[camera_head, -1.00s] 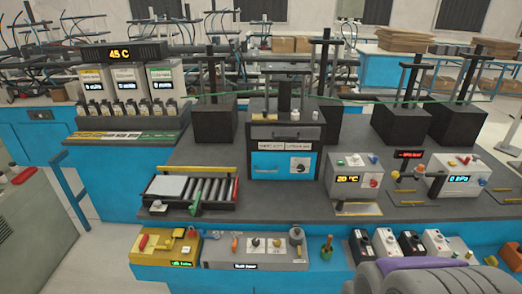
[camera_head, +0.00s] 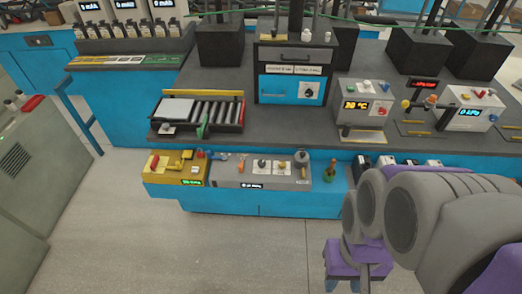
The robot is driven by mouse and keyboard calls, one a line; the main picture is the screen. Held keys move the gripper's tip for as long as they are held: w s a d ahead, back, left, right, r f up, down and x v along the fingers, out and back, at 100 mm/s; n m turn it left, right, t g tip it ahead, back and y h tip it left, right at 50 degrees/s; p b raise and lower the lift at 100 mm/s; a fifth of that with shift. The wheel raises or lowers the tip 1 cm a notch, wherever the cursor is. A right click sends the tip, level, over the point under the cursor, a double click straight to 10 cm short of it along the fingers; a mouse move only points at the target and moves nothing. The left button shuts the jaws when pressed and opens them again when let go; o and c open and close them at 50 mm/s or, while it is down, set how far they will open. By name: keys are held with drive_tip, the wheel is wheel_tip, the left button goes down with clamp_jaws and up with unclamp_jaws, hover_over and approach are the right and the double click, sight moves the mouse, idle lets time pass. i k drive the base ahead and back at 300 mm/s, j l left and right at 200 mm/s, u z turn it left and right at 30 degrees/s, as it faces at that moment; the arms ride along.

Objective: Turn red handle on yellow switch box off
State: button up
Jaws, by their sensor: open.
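The yellow switch box (camera_head: 168,179) sits on the low front ledge of the blue bench, at its left end. A small red handle (camera_head: 153,162) is on the left of the box top, apparently tilted. Yellow parts and a green-lit display are also on the box. My gripper (camera_head: 359,284) is at the bottom right, purple and grey, well right of the box and apart from it. It is open and empty, and its tips are partly cut off by the frame edge.
A grey control panel (camera_head: 232,180) with knobs adjoins the box on its right. A roller tray (camera_head: 160,128) is on the bench above. A grey-green cabinet (camera_head: 30,150) stands at left. The floor in front is clear.

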sight(155, 161)
drive_tip(key=u, duration=1.45)
drive_tip(key=i+j+z, duration=0.15)
drive_tip(key=i, duration=0.35)
drive_tip(key=i+j+z, duration=0.1)
drive_tip(key=i+j, duration=0.3)
drive_tip(key=i, duration=0.05)
